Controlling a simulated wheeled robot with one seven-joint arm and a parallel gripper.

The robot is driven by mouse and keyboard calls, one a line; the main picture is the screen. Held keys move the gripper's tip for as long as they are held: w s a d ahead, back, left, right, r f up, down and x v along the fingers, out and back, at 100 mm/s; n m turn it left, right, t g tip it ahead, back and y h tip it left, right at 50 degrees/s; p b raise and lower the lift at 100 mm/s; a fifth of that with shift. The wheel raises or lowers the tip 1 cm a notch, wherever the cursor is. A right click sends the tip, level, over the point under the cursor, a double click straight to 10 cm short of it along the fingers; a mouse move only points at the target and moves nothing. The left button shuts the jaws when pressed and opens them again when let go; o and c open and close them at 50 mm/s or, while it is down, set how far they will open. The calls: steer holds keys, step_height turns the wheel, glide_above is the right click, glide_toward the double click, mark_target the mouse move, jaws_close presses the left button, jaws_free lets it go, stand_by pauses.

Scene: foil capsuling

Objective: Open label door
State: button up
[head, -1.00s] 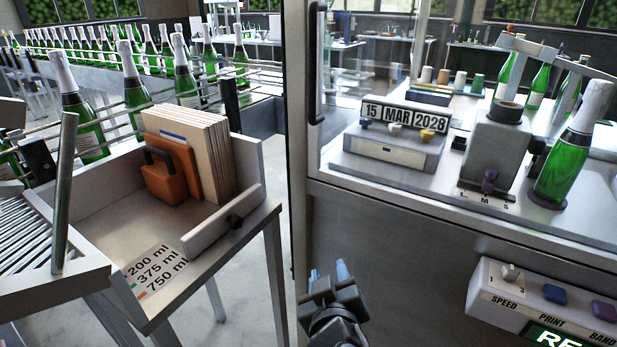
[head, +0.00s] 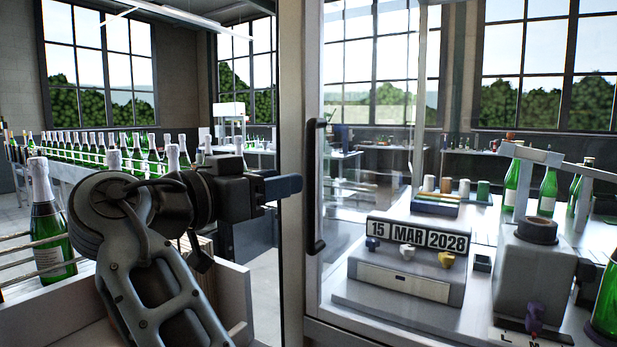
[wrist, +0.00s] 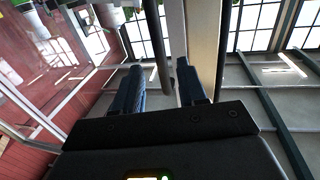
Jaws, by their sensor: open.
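The label door is a clear glass panel (head: 370,110) with a pale frame post (head: 312,60); it looks closed. Its black vertical handle (head: 316,190) is on the left post. My gripper (head: 290,186) is raised level with the handle, with its blue fingertips just left of it. In the wrist view my gripper (wrist: 160,88) is open, its two blue fingers apart. The dark handle bar (wrist: 154,45) shows between the fingers there, beside the pale post (wrist: 203,35). I cannot tell whether either finger touches the handle.
Behind the glass stand a date stamp unit (head: 418,238) reading 15 MAR 2028, a grey machine (head: 535,265) and green bottles (head: 547,190). A line of bottles (head: 48,225) runs at the left. A tray (head: 235,285) lies partly hidden behind my arm.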

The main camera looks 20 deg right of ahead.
mark_target(306, 176)
steer(key=shift+p+x, duration=0.9)
steer(key=shift+x, duration=2.9)
jaws_close()
